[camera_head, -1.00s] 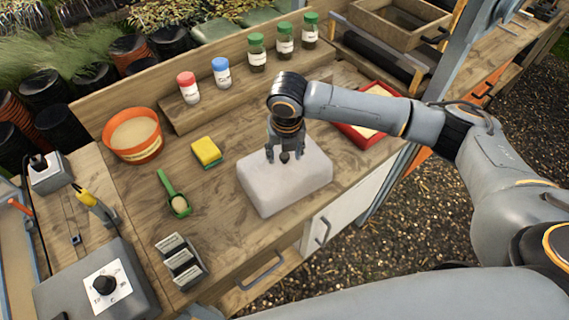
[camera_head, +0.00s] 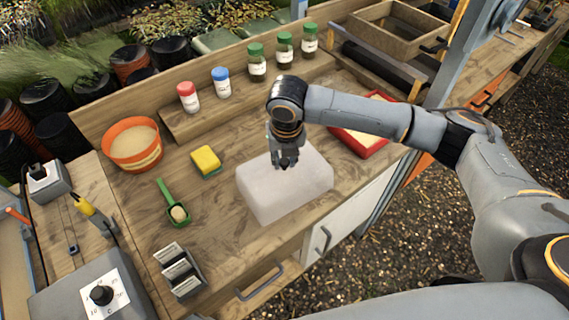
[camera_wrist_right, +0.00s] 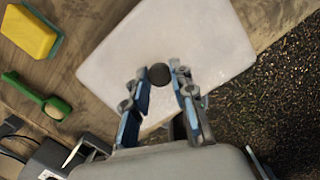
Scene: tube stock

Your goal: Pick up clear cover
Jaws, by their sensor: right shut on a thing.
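The clear cover (camera_head: 268,197) is a whitish, frosted, see-through box lying on the wooden bench. It fills much of the right wrist view (camera_wrist_right: 205,40), with a dark round knob (camera_wrist_right: 159,73) on its top. My right gripper (camera_head: 285,162) is above the cover, its fingers pointing down and closed in on the knob. In the wrist view the fingertips (camera_wrist_right: 160,80) are on either side of the knob. The cover appears to rest on the bench. What is beneath it cannot be made out. My left gripper is not in view.
A yellow sponge (camera_head: 207,159), green scoop (camera_head: 175,205) and orange bowl (camera_head: 133,143) lie left of the cover. A red tray (camera_head: 357,142) is close on its right. Several capped jars (camera_head: 257,61) stand on the shelf behind. The bench front edge is near the cover.

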